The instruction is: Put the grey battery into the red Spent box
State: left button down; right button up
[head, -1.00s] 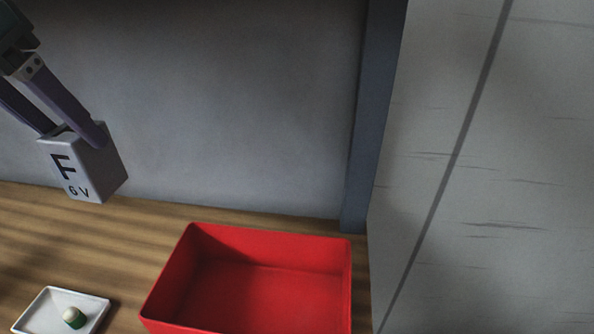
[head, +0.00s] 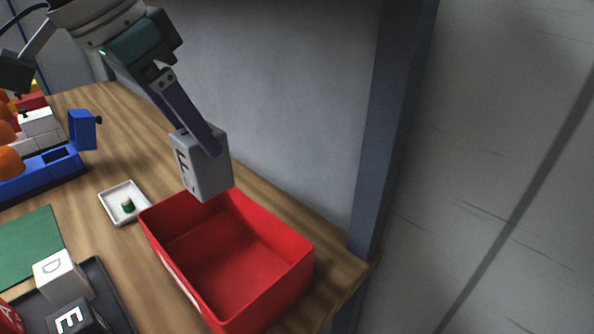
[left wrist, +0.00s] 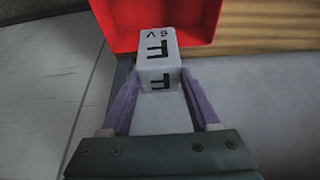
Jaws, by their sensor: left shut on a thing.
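The grey battery (head: 203,168) is a block marked with a dark F. It also shows in the left wrist view (left wrist: 157,52), where the marks F and 6V can be read. My left gripper (head: 192,138) is shut on it and holds it in the air near the red box's far left end. The red box (head: 297,268) is open on top and looks empty inside. It also shows in the left wrist view (left wrist: 112,22), beyond the battery. Writing on the box's near side is too small to read. My right gripper is not in view.
A small white dish (head: 112,205) with a green and white item stands left of the box. A dark tray (head: 108,290) with lettered blocks, a green mat (head: 30,240) and a blue holder (head: 50,170) lie further left. A wall and a blue-grey post (head: 390,130) stand behind.

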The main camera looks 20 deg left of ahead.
pick_arm(q)
jog(key=shift+a+f+b, duration=0.1)
jog(key=shift+f+b, duration=0.9)
jog(key=shift+f, duration=7.75)
jog(key=shift+f, duration=0.1)
jog(key=shift+c, duration=0.6)
grip_release()
jog(key=shift+f, duration=0.1)
